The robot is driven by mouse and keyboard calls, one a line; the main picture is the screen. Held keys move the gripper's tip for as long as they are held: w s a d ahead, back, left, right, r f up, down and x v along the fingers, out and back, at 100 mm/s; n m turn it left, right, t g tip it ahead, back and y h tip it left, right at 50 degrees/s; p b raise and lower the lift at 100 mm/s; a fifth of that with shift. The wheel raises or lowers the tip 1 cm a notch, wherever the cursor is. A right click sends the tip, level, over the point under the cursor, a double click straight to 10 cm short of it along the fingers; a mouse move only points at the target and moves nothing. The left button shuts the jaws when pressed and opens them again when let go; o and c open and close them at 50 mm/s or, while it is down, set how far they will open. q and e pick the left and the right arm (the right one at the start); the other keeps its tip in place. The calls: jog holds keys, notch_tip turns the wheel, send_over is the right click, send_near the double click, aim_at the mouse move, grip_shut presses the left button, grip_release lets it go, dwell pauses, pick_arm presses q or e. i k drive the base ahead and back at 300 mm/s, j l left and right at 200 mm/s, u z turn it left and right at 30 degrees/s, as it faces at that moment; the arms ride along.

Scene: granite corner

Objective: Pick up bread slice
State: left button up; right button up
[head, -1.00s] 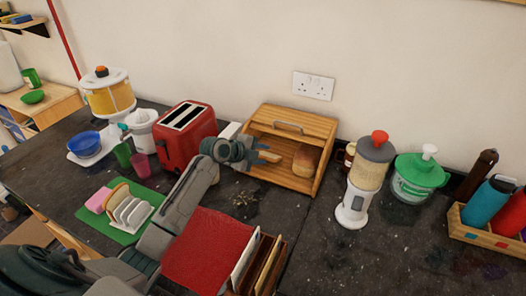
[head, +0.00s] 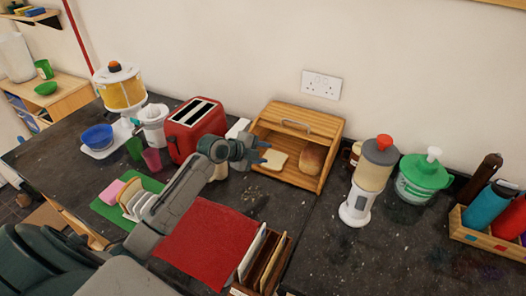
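A pale bread slice (head: 274,161) lies flat at the left front of the open wooden bread box (head: 325,128). A brown loaf (head: 312,157) sits to its right in the box. My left gripper (head: 266,151) is at the left front of the box, just by the slice. Its two fingers look apart and point right, with nothing seen between them. They cover part of the view of the slice's left side, and I cannot tell whether they touch it. My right gripper is not in view.
A red toaster (head: 194,128) stands left of the box, close behind my arm. A dispenser (head: 369,181) and a green-lidded container (head: 423,176) stand to the right. A red cloth (head: 205,246) and a wooden rack (head: 268,262) lie in front.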

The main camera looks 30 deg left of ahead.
aim_at(130, 189)
jog(key=k+j, duration=0.3)
jog(key=k, duration=0.15)
jog(key=k+j, duration=0.3)
jog(key=k, duration=0.15)
jog(key=k+j, duration=0.3)
jog(key=k, duration=0.2)
jog(key=k+j, duration=0.3)
jog(key=k, duration=0.15)
